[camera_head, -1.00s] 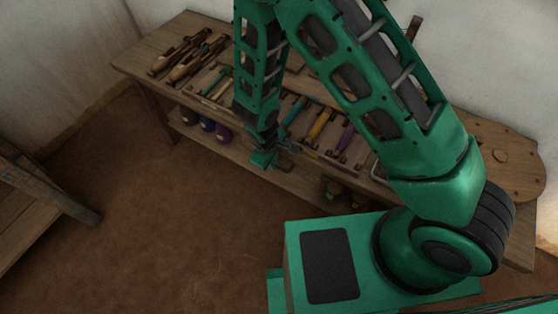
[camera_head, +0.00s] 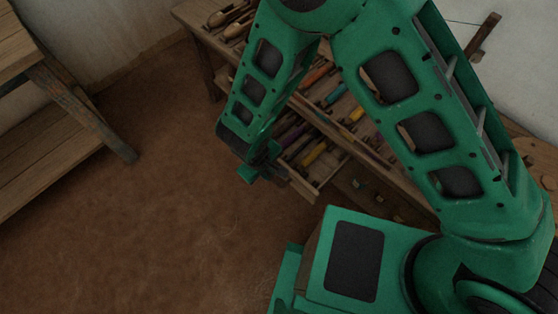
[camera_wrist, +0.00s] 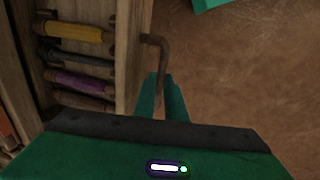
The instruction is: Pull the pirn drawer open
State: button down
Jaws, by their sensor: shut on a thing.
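The pirn drawer (camera_head: 299,186) stands out from the front of the wooden workbench, with purple and yellow pirns showing inside it. In the wrist view the drawer's front board (camera_wrist: 128,55) is upright, with yellow, brown and purple pirns (camera_wrist: 80,82) lying in a row behind it. A dark bent metal handle (camera_wrist: 157,42) sticks out from the board. My gripper (camera_wrist: 163,90) is shut on this handle, outside the drawer front. In the head view my gripper (camera_head: 262,170) is at the drawer's front, and the handle is hidden there.
The workbench (camera_head: 370,152) runs behind my arm, with coloured pirns and wooden shuttles on top. A lower shelf under it holds small items. A wooden bench (camera_head: 62,92) stands at the left. The brown floor (camera_head: 130,225) before the drawer is clear.

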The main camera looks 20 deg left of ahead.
jog(key=shift+s+a, duration=0.5)
jog(key=shift+s, duration=0.3)
jog(key=c, duration=2.1)
grip_release()
jog(key=shift+r, duration=0.1)
jog(key=r, duration=0.3)
jog(key=s+r, duration=0.1)
jog(key=r, duration=0.3)
jog(key=a+r, duration=0.1)
jog(key=r, duration=0.2)
jog(key=shift+s+r, duration=0.25)
jog(key=shift+s, duration=0.1)
jog(key=shift+d, duration=0.1)
